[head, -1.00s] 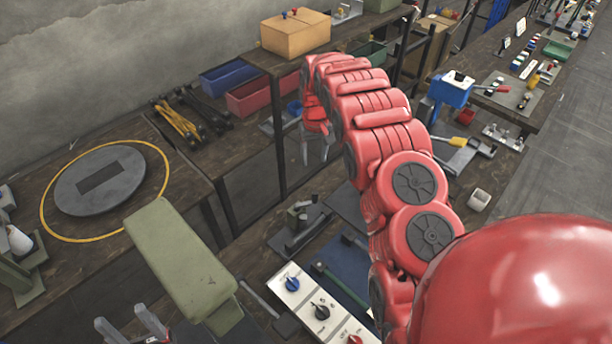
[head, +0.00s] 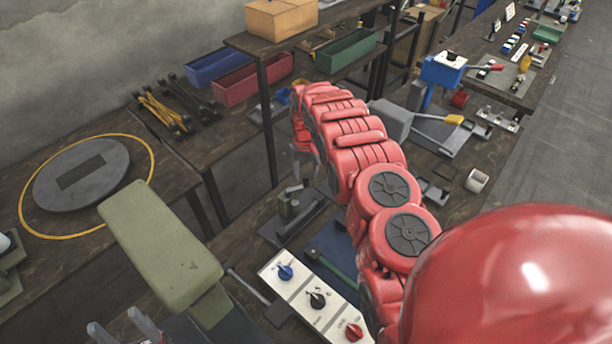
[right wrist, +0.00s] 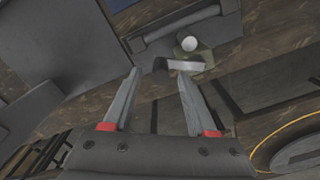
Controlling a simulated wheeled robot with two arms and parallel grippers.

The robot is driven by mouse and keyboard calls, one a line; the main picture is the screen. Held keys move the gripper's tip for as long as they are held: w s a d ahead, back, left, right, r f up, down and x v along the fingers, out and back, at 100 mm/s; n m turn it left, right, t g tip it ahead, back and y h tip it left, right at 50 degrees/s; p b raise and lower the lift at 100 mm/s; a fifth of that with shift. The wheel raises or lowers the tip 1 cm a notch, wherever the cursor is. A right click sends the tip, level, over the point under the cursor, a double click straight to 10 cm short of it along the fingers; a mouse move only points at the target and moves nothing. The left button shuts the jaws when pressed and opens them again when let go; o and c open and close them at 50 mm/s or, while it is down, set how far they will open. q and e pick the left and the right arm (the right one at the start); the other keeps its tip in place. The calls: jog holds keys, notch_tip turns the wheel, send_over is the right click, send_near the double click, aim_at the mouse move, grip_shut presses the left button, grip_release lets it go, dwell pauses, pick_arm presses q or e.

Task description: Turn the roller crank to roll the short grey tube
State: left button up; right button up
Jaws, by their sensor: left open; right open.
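A dark grey bench device with a long bar (head: 306,218) and a small upright block stands on the bench in the middle of the head view. In the right wrist view, a grey bar (right wrist: 182,24) and a pale round end (right wrist: 189,44) on an olive-grey bracket show beyond the fingertips. I cannot tell whether that end belongs to the crank or the tube. My right gripper (head: 305,166) is open and empty above and behind the device; its spread fingers also show in the right wrist view (right wrist: 158,77). My left gripper (head: 121,332) is open at the lower left edge, away from the device.
An olive machine head (head: 160,245) stands left of a panel with blue, black and red knobs (head: 316,300). A grey turntable (head: 82,175) lies at left. Blue (head: 220,70) and red (head: 252,80) bins stand behind. A blue press (head: 442,72) is at right.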

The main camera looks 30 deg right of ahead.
jog(key=shift+f, duration=1)
grip_shut()
dwell(0.9)
